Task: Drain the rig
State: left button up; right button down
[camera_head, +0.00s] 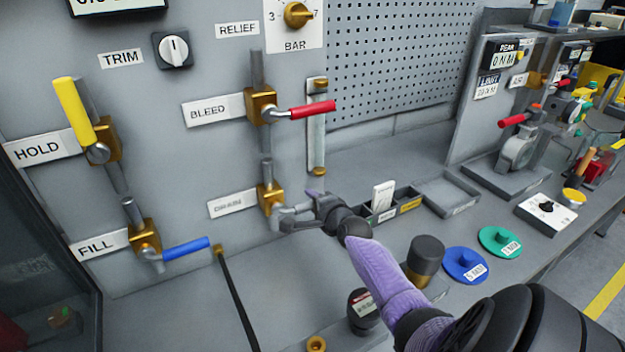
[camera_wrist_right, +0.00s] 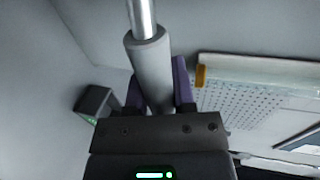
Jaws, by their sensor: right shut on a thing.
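The drain valve (camera_head: 270,196) is a brass body on a pipe, beside a white DRAIN label (camera_head: 232,204). Its grey lever (camera_head: 290,218) points right, roughly level. My right gripper (camera_head: 312,205) is shut on the lever's end. In the right wrist view the grey lever sleeve (camera_wrist_right: 150,65) lies between the purple fingers of the gripper (camera_wrist_right: 158,90). The bleed valve's red lever (camera_head: 312,109) and the fill valve's blue lever (camera_head: 186,249) point right. The hold valve's yellow lever (camera_head: 75,110) points up. My left gripper is not in view.
A sight tube (camera_head: 316,130) stands right of the valves. A black hose (camera_head: 236,300) runs down the bench at lower left. A grey tray (camera_head: 448,192), a blue disc weight (camera_head: 465,265) and a green one (camera_head: 500,241) lie to the right. A dark cylinder (camera_head: 425,254) stands near my arm.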

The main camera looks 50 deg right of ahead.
jog(key=shift+f, duration=0.2)
jog(key=c, duration=0.5)
grip_release()
jog(key=shift+o, duration=0.3)
jog(key=shift+r, duration=0.1)
jog(key=p+v, duration=0.4)
jog(key=v, duration=0.6)
